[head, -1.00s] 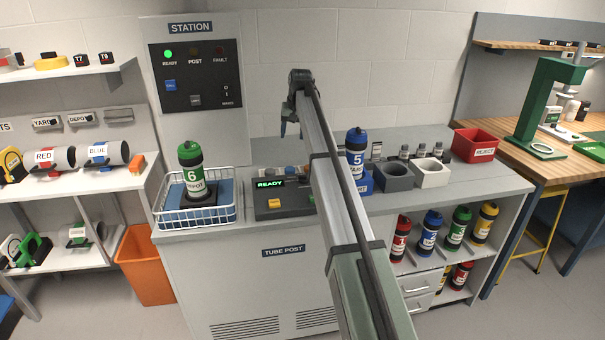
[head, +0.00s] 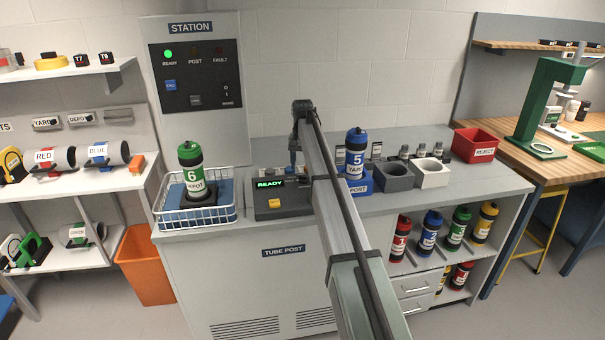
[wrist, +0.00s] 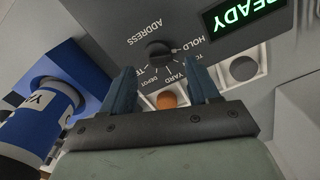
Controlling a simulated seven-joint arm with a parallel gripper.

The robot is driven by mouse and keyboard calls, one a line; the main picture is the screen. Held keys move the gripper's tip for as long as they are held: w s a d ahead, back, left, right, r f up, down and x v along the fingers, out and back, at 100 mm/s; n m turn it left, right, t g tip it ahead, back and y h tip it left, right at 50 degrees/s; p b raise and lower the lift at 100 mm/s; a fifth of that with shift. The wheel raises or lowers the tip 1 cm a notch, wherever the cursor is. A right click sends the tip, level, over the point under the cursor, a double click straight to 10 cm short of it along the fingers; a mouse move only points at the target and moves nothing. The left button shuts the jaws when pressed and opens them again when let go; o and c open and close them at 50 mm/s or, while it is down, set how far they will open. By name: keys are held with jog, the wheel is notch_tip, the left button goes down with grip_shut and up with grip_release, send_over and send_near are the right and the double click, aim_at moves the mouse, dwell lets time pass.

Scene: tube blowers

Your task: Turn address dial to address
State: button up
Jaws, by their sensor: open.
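The address dial (wrist: 158,52) is a dark round knob on the grey console, with "ADDRESS" printed beside it and labels such as HOLD, YARD and DEPOT around it in the wrist view. My gripper (wrist: 165,80) is open, its two blue fingers pointing at the panel. The dial lies just beyond the gap between the fingertips, and nothing is between them. In the head view my gripper (head: 292,168) is low over the console (head: 268,207), and my arm hides the console's right part and the dial. Which label the dial points to is unclear.
A lit READY display (wrist: 243,18) and an orange button (wrist: 167,100) are near the dial. A blue-capped carrier (wrist: 42,115) in a blue holder (wrist: 95,75) stands close by. A green carrier (head: 194,180) stands in a wire basket (head: 196,215) at left.

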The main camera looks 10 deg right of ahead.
aim_at(302, 177)
jog(key=shift+f, duration=2.15)
jog(key=c, duration=1)
jog(key=shift+c, duration=0.2)
